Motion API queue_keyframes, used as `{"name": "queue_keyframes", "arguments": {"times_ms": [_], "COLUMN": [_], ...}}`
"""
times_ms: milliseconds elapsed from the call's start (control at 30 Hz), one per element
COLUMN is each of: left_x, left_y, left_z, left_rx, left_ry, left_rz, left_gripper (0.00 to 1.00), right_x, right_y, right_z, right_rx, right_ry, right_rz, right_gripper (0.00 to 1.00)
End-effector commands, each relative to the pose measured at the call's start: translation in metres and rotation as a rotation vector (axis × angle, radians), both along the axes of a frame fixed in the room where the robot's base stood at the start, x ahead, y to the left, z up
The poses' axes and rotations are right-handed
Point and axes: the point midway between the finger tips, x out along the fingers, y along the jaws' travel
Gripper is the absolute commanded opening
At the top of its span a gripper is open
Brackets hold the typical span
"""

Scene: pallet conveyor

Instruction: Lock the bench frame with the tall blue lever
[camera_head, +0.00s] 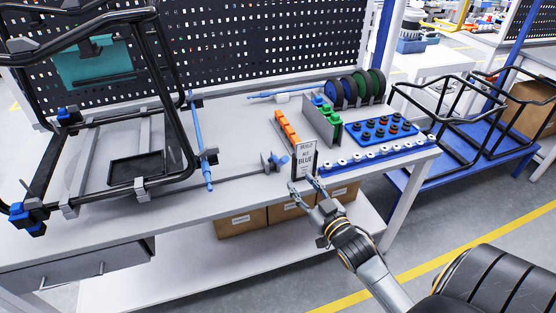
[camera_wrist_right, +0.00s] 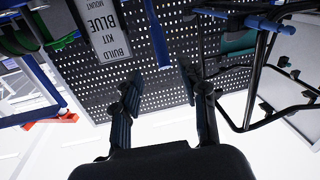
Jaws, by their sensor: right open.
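A black tubular bench frame (camera_head: 180,130) stands on the left of the grey bench. A long, thin blue lever (camera_head: 195,122) runs along its right side, with a dark clamp part and a blue lower end. A short blue handle (camera_head: 281,160) on a grey clamp (camera_head: 268,162) sits near the middle of the bench's front edge. My right gripper (camera_head: 306,187) is open and empty in front of the bench edge, by the sign, right of that clamp. Its spread fingers show in the right wrist view (camera_wrist_right: 160,82). My left gripper is not in view.
A white sign reading BUILD KIT BLUE (camera_head: 304,162) stands just beyond my right gripper. Orange parts (camera_head: 287,128), a blue tray of dark knobs (camera_head: 380,131) and a blue strip with white pieces (camera_head: 375,156) occupy the right bench. Bare bench lies between frame and orange parts.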

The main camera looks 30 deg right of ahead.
Motion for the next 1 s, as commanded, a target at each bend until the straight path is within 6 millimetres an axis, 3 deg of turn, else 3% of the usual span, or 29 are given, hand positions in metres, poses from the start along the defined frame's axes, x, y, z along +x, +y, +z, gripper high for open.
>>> {"name": "queue_keyframes", "arguments": {"times_ms": [300,500,700,967,1000], "left_x": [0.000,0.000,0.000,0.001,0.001], "left_y": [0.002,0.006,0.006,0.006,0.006], "left_z": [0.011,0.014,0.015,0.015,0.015], "left_rx": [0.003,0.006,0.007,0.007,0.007], "left_ry": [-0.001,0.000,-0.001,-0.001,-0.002], "left_rz": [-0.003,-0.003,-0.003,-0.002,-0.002], "left_gripper": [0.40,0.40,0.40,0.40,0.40], "right_x": [0.069,0.098,0.109,0.110,0.110], "right_y": [-0.006,-0.008,-0.009,-0.009,-0.009], "right_z": [0.002,0.001,0.000,0.000,0.000], "right_rx": [-0.001,-0.001,-0.001,-0.001,-0.001], "right_ry": [-0.001,0.000,0.001,0.001,0.001], "right_rz": [0.000,0.001,0.001,0.001,0.001], "right_gripper": [0.43,0.43,0.43,0.43,0.35]}}
